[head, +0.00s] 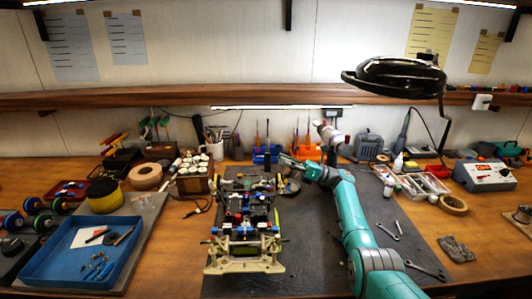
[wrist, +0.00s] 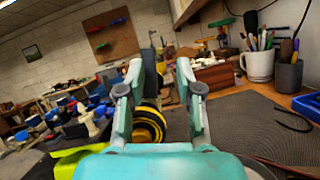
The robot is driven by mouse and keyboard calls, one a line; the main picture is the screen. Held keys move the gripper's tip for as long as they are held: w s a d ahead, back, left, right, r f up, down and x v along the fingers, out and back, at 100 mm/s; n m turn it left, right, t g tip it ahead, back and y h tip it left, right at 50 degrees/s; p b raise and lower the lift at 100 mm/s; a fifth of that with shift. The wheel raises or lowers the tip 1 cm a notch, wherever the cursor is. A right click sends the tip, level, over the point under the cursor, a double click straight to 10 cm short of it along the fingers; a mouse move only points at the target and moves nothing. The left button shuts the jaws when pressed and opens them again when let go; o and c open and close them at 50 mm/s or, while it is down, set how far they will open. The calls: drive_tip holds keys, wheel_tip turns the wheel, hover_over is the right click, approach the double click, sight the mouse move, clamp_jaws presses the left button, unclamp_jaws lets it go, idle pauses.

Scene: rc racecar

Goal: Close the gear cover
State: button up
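The RC car chassis (head: 245,228) sits on the dark mat in the middle of the bench, with cream, blue, red and black parts. I cannot pick out the gear cover among them. My gripper (head: 286,160) is at the far end of the car, slightly to its right, pointing left. In the wrist view its two fingers (wrist: 160,68) stand apart with a clear gap and hold nothing. Blue and white parts (wrist: 92,112), apparently of the car, lie left of the fingers in the wrist view. A yellow and black round thing (wrist: 150,122) shows behind and between the fingers.
A blue tray (head: 82,252) lies left of the car. A bottle rack (head: 193,180), a mug with pens (wrist: 258,65) and tool holders (head: 266,154) stand at the back. Wrenches (head: 390,230) lie right of my arm. A black lamp (head: 395,78) hangs above.

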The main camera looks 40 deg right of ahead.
sight(267, 154)
drive_tip(key=shift+x, duration=3.4)
clamp_jaws()
